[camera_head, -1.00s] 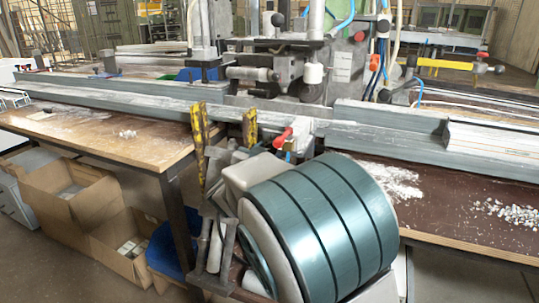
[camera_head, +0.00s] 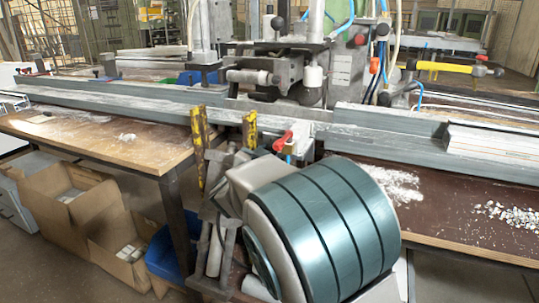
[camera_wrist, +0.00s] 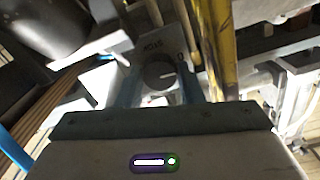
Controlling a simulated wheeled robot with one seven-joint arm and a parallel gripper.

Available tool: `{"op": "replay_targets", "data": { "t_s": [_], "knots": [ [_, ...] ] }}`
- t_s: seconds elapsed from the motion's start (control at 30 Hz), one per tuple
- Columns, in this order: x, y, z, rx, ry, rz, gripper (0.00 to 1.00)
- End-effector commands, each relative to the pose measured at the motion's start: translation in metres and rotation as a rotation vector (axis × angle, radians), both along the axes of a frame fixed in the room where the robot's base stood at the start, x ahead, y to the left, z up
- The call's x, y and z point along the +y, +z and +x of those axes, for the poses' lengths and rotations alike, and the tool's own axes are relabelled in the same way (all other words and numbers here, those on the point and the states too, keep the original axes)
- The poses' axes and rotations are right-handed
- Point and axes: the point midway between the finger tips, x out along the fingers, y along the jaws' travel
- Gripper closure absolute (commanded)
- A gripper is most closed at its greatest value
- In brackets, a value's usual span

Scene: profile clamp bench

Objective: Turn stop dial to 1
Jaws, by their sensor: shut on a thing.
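The stop dial (camera_wrist: 158,75) is a dark grey round knob with a pale pointer line, on a grey plate (camera_wrist: 150,50) with small lettering. In the wrist view the pointer aims to the right, a little below a 0-like mark at the plate's right. The other marks are too small to read. My gripper (camera_wrist: 160,88) is shut on the dial, one finger at its left and one at its right. In the head view my arm hides the dial and the fingertips.
Two worn yellow posts (camera_head: 198,148) stand by the rail, close to my arm; a yellow bar also shows beside the dial in the wrist view (camera_wrist: 217,45). A red-handled valve (camera_head: 283,141) is just above my arm. Cardboard boxes (camera_head: 60,200) stand below the wooden bench (camera_head: 110,145).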

Motion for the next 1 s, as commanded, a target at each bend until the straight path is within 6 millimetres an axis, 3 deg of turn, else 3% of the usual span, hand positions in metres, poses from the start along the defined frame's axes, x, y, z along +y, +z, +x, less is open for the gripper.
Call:
{"op": "replay_targets", "data": {
  "t_s": [1.0],
  "knots": [
    [-0.0011,-0.0030,-0.0005,-0.287,0.000,0.786,0.89]
  ]
}}
